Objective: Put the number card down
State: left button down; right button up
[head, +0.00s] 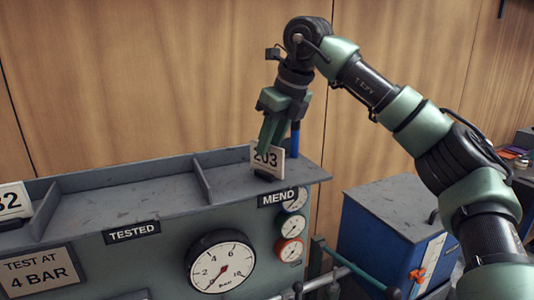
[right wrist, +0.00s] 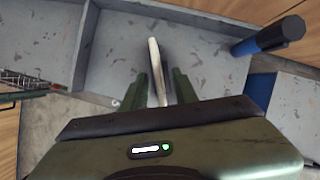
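The white number card (head: 269,158), reading 203, stands upright with a slight tilt on the grey top shelf (head: 235,187), in the bay above the MEND label. A small dark foot shows at its base. My right gripper (head: 272,140) reaches down over the card from above and hides part of its face. In the right wrist view the card (right wrist: 156,72) is seen edge-on between the two green fingers (right wrist: 158,90). The fingers stand apart with a gap on each side of the card. My left gripper is not in view.
A divider (head: 203,181) separates the MEND bay from the bare TESTED bay. Another card (head: 12,203) stands at the far left. A blue cylinder (right wrist: 268,36) stands close to the card. A gauge (head: 221,262) is on the front panel, and a blue box (head: 385,240) is at right.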

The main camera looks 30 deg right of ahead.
jog(key=v, duration=0.9)
jog(key=shift+r+b, duration=0.1)
jog(key=shift+b, duration=0.3)
